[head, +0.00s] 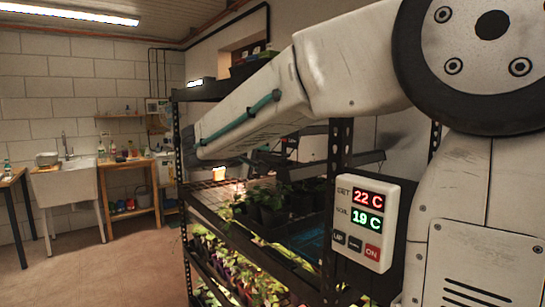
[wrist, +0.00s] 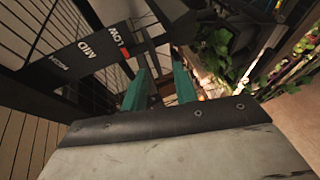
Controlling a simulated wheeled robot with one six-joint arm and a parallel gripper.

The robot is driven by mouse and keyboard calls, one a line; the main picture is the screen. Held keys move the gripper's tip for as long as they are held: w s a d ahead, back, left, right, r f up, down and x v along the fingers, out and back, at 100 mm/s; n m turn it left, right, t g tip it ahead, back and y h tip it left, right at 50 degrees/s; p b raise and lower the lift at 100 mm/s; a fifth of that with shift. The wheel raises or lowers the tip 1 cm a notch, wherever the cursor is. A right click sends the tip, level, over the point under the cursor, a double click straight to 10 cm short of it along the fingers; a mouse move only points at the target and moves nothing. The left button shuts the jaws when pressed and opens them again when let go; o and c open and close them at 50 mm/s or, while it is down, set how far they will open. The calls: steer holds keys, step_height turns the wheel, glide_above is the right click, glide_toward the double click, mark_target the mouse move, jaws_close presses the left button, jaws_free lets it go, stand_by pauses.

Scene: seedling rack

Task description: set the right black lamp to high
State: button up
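A black lamp with a dark scale panel (wrist: 78,58) fills the upper left of the wrist view. The panel reads HIGH, MID and LOW from left to right. A small red mark (wrist: 125,53) sits at the LOW end. My gripper (wrist: 163,72) has two teal fingers spread apart, just right of and below the red mark. Dark parts lie beyond the fingertips; I cannot tell whether they touch. In the head view, black lamp bars (head: 345,162) show over the plant shelf, partly hidden by my arm. My fingertips cannot be made out there.
The dark metal rack (head: 179,160) holds potted plants (head: 268,205) on several shelves. A white control box (head: 363,222) on the rack's near side reads 22 C and 19 C. A sink (head: 70,188) and wooden table (head: 128,170) stand far left. The floor (head: 110,265) left of the rack is clear.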

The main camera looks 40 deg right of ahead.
mark_target(269, 155)
steer(key=shift+w+d+r, duration=0.1)
steer(key=shift+w, duration=0.4)
steer(key=x, duration=0.7)
steer(key=shift+w+d+r, duration=0.1)
steer(key=shift+d, duration=0.1)
jaws_close()
